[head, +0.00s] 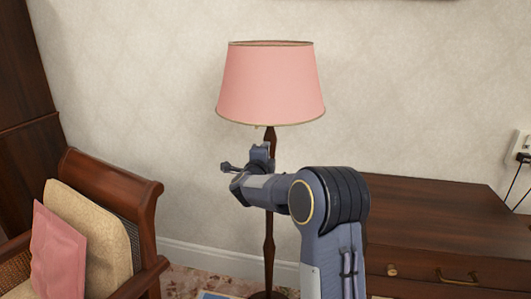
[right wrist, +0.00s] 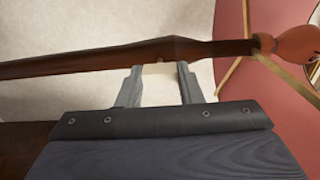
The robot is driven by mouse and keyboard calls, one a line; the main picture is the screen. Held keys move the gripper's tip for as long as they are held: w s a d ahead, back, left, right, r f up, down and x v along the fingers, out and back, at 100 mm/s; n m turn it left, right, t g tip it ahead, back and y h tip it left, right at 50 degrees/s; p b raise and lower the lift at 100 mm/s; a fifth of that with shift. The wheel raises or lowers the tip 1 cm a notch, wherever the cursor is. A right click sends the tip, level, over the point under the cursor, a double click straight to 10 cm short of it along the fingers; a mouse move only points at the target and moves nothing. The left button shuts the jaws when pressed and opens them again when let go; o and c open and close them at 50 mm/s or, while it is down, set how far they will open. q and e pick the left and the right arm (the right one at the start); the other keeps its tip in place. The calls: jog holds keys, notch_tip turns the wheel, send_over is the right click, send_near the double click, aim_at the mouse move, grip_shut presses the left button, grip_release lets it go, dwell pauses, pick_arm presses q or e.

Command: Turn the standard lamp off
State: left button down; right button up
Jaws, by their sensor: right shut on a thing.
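The standard lamp has a pink shade (head: 270,85) and a dark turned wooden stem (head: 269,240) in the head view. In the right wrist view the stem (right wrist: 90,64) runs across the picture, with the shade's pink inside (right wrist: 235,90) at the right. My right gripper (head: 260,152) is just below the shade, in front of the stem. In the right wrist view its two fingers (right wrist: 159,75) reach up to the stem, shut on a small pale piece (right wrist: 158,69) between the tips. Whether the bulb is lit cannot be told. My left gripper is not in view.
A wooden armchair (head: 112,185) with a cream cushion and a pink cushion (head: 57,255) stands at the left. A dark wooden chest with drawers (head: 450,215) stands at the right. The patterned wall (head: 400,100) is behind the lamp. A wall socket (head: 520,146) is at the far right.

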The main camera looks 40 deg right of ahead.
dwell(0.5)
jog(key=o, duration=1)
jog(key=v, duration=0.7)
jog(key=shift+s+a+b, duration=0.2)
jog(key=shift+a+b, duration=0.15)
jog(key=shift+a, duration=0.05)
